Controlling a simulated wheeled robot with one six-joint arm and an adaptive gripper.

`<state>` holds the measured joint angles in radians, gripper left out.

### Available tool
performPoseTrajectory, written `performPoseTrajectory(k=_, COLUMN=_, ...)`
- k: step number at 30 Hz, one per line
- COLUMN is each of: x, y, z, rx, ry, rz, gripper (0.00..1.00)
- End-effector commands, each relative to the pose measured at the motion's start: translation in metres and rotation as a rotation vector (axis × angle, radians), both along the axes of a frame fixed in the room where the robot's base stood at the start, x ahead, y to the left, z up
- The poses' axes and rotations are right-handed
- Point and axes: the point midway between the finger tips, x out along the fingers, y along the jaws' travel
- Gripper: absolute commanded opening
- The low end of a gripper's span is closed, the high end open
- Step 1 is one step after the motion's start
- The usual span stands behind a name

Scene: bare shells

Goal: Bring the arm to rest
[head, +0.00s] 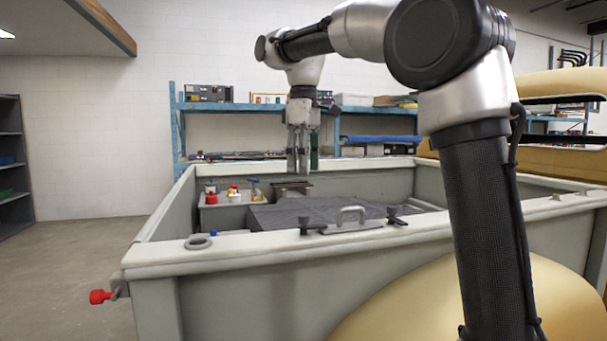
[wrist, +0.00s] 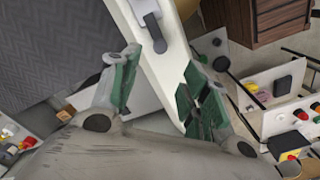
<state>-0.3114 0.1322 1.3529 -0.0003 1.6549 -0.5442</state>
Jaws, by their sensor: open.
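My gripper (head: 299,168) hangs from my arm in the head view, pointing down over the grey bin-like shell, above its far inner part. In the wrist view my gripper (wrist: 155,92) shows two green-padded fingers spread apart with nothing held between them. A pale rim with a dark handle-like fitting (wrist: 152,30) lies below and beyond the fingers. How far the fingertips are above the shell is hard to tell.
The large grey shell (head: 240,240) has a dark panel (head: 310,212) inside and a handle (head: 351,215) on its near rim. Blue shelving (head: 250,107) stands behind. Open floor (head: 65,250) lies to the left.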

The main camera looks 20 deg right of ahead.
Motion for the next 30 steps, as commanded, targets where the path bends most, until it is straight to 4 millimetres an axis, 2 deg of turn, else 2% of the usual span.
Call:
performPoseTrajectory(k=8, x=0.0, y=0.0, z=0.0, rx=0.0, ry=0.0, rz=-0.008, gripper=0.46)
performPoseTrajectory(k=11, x=0.01, y=0.003, z=0.0, rx=0.014, ry=-0.039, rz=-0.067, gripper=0.46)
performPoseTrajectory(k=14, x=0.017, y=0.005, z=-0.033, rx=0.021, ry=-0.05, rz=-0.163, gripper=0.46)
performPoseTrajectory(k=16, x=0.007, y=0.002, z=-0.055, rx=0.027, ry=-0.058, rz=-0.229, gripper=0.46)
performPoseTrajectory(k=20, x=-0.03, y=-0.023, z=-0.086, rx=0.049, ry=-0.094, rz=-0.375, gripper=0.46)
performPoseTrajectory(k=23, x=-0.075, y=-0.052, z=-0.11, rx=0.072, ry=-0.132, rz=-0.498, gripper=0.46)
performPoseTrajectory(k=27, x=-0.149, y=-0.093, z=-0.146, rx=0.108, ry=-0.192, rz=-0.658, gripper=0.46)
performPoseTrajectory(k=30, x=-0.2, y=-0.115, z=-0.171, rx=0.127, ry=-0.232, rz=-0.739, gripper=0.46)
